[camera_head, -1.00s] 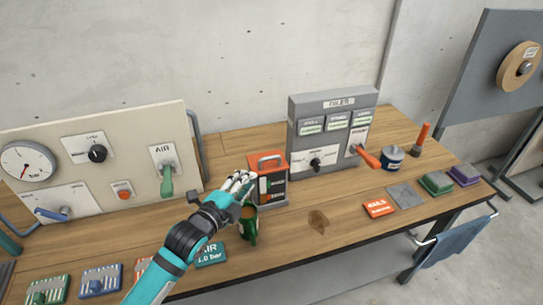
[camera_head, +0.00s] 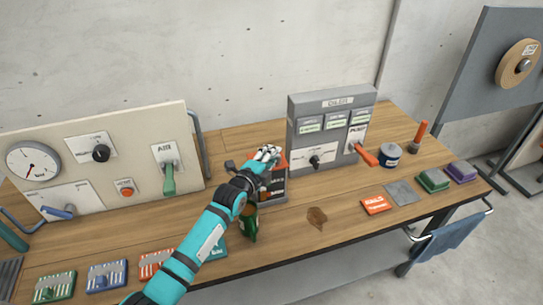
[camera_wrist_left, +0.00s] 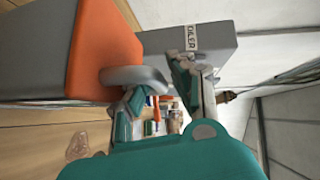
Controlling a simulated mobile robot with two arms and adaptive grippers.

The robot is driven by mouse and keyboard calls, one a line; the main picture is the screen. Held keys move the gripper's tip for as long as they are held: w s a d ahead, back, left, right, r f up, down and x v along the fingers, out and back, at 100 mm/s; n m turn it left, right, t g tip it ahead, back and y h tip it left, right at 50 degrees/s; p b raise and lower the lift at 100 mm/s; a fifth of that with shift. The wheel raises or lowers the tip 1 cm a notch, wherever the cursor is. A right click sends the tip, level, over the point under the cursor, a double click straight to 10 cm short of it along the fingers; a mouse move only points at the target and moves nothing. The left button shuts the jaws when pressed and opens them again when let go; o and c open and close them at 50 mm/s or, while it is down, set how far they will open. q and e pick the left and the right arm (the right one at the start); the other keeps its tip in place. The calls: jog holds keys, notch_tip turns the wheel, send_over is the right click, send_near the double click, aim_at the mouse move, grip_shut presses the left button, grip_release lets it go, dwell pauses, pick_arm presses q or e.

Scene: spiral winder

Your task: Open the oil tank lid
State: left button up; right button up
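The oil tank (camera_head: 276,186) is a dark box with an orange lid (camera_head: 284,161), standing on the bench left of the grey oiler panel. In the left wrist view the orange lid (camera_wrist_left: 103,45) lies flat on the grey tank body, with a grey loop handle (camera_wrist_left: 130,76) on it. My left gripper (camera_head: 268,153) is over the lid and hides most of it. In the left wrist view its two fingers (camera_wrist_left: 165,92) are spread apart, with the end of the handle near the gap between them. I cannot tell whether they touch it. My right gripper is not in view.
The oiler panel (camera_head: 333,105) with its orange lever (camera_head: 366,155) stands close right of the tank. The air panel (camera_head: 100,130) is at the left. The bench front right of the can is mostly clear.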

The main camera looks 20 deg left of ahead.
pick_arm(q)
grip_shut()
dwell(0.3)
